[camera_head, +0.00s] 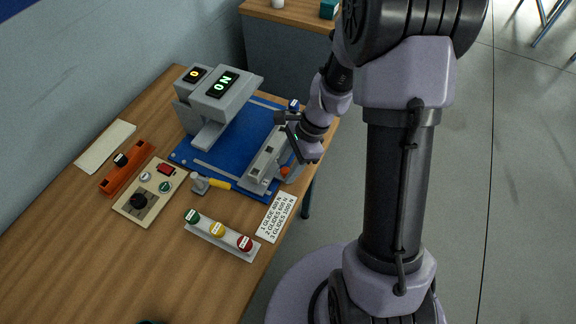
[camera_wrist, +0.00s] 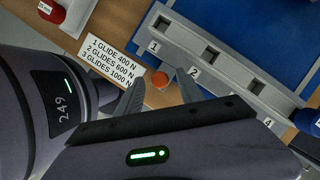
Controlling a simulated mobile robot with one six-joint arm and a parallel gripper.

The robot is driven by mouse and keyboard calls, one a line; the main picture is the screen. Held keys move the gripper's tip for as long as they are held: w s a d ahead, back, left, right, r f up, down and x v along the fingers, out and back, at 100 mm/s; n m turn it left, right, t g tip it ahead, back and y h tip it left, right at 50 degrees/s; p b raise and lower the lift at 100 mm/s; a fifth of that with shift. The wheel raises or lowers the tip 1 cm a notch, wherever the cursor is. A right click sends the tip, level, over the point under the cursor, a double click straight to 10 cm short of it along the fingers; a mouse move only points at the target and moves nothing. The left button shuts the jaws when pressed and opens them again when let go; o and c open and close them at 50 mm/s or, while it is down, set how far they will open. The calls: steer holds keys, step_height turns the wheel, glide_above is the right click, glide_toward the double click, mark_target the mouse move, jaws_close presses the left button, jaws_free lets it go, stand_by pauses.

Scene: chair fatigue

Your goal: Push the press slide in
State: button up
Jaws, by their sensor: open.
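The grey press (camera_head: 218,100) stands at the far end of the blue base plate (camera_head: 190,158). Its top display shows green characters, upside down in the head view. A grey tongue (camera_head: 208,136) sticks out under the press head; I cannot tell if this is the slide. My gripper (camera_wrist: 160,88) is open over the near edge of the base, beside a grey block with numbered square sockets (camera_wrist: 210,57). A round orange-red knob or ball (camera_wrist: 160,80) shows between the fingers; I cannot tell whether they touch it. It also shows in the head view (camera_head: 284,170).
A yellow-handled hammer (camera_head: 212,183), a strip with green, yellow and red knobs (camera_head: 220,238), a control box (camera_head: 148,195), an orange holder (camera_head: 125,178) and a load card (camera_head: 279,212) lie on the wooden table. The table's front left is bare.

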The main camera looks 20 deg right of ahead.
jaws_close()
stand_by(1.3)
